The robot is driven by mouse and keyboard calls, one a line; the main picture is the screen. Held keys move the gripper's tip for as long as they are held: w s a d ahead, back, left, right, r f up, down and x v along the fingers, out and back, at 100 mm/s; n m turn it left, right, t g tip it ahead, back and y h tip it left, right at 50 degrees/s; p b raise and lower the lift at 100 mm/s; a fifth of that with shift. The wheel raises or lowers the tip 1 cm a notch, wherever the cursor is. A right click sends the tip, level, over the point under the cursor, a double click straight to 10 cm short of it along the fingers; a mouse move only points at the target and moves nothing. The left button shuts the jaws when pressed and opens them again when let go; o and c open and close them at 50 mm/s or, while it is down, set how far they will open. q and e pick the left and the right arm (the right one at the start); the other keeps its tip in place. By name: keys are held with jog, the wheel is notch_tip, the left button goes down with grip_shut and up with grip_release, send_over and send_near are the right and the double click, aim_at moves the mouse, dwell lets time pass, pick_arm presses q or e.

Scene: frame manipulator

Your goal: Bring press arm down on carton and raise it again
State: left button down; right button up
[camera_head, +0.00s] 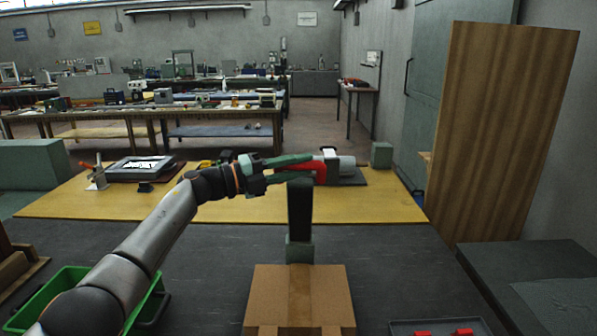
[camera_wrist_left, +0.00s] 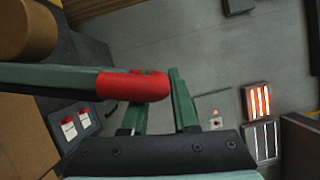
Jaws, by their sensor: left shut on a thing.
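The press arm is a green bar with a red handle end (camera_wrist_left: 135,87) in the left wrist view. My left gripper (camera_head: 300,167) is shut on this red end, high above the bench. The finger tips partly cover it in the head view. A black upright (camera_head: 300,212) on a grey-green block (camera_head: 299,250) stands directly below the gripper. The brown carton (camera_head: 300,292) sits in front of that block, and brown cardboard also fills the left edge of the wrist view (camera_wrist_left: 22,145). The press arm looks raised, apart from the carton. My right gripper is out of view.
A green bin (camera_head: 70,285) stands at left under my left arm. A grey tray with red items (camera_head: 410,328) lies at front right. A tan mat (camera_head: 390,208) behind holds a grey cylinder (camera_head: 347,163) and tools. A tall wooden panel (camera_head: 505,130) stands right.

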pick_arm(q)
jog(key=shift+w+a+r, duration=0.1)
jog(key=shift+w+r, duration=0.05)
jog(key=shift+r, duration=0.1)
jog(key=shift+r, duration=0.2)
jog(key=c, duration=1)
grip_release()
jog(key=shift+o, duration=0.2)
jog(key=shift+a, duration=0.15)
jog(key=shift+a+f, duration=0.25)
jog(key=shift+a, duration=0.15)
jog(key=shift+a+f, duration=0.1)
jog(key=shift+a, duration=0.15)
jog(key=b+v, duration=0.2)
jog(key=v, duration=0.9)
jog(key=shift+s+d, duration=0.2)
jog(key=shift+s, duration=0.2)
